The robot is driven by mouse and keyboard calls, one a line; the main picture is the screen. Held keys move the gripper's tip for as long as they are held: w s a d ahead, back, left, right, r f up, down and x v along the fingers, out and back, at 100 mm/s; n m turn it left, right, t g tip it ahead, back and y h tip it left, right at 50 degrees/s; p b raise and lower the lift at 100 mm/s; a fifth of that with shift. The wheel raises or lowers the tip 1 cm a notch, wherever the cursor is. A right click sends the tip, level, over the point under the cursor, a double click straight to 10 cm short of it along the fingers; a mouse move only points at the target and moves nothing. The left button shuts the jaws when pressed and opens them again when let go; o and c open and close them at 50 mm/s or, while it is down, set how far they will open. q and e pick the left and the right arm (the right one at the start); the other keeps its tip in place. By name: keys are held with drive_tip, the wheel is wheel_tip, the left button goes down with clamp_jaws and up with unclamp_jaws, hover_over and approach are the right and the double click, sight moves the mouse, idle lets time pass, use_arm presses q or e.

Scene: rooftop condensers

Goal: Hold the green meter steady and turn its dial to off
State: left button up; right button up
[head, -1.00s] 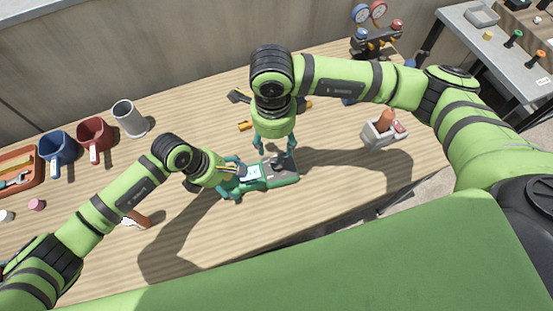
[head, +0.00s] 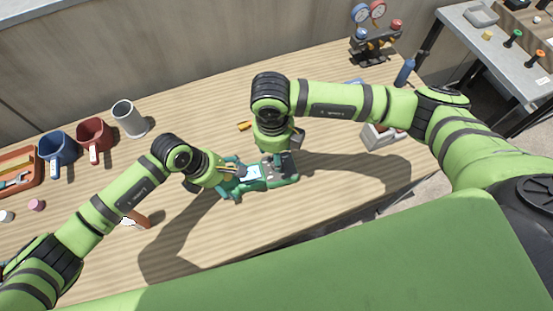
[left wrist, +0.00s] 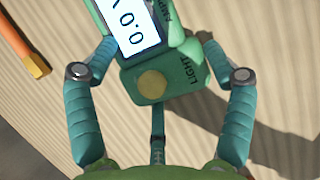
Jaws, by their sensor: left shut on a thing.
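The green meter (head: 262,181) lies on the wooden workbench, its pale screen towards the left and a dark face at its right end. My left gripper (head: 236,178) is shut on the meter's left end. In the left wrist view, the left gripper's teal fingers (left wrist: 158,52) lie either side of the meter (left wrist: 150,85), which shows its lit screen, a yellow button and the word LIGHT. My right gripper (head: 282,156) points down over the meter's dark right end. Its wrist hides most of its fingers and the dial, so I cannot tell its opening.
A grey mug (head: 129,119), a red mug (head: 95,138) and a blue mug (head: 56,149) stand at the back left, beside an orange tray (head: 36,182). A grey holder (head: 377,139) stands to the right. A gauge set (head: 374,45) stands at the back right.

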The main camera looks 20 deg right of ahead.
wheel_tip(320, 180, down, 6)
drive_tip(key=shift+w+d+r, duration=0.1)
clamp_jaws()
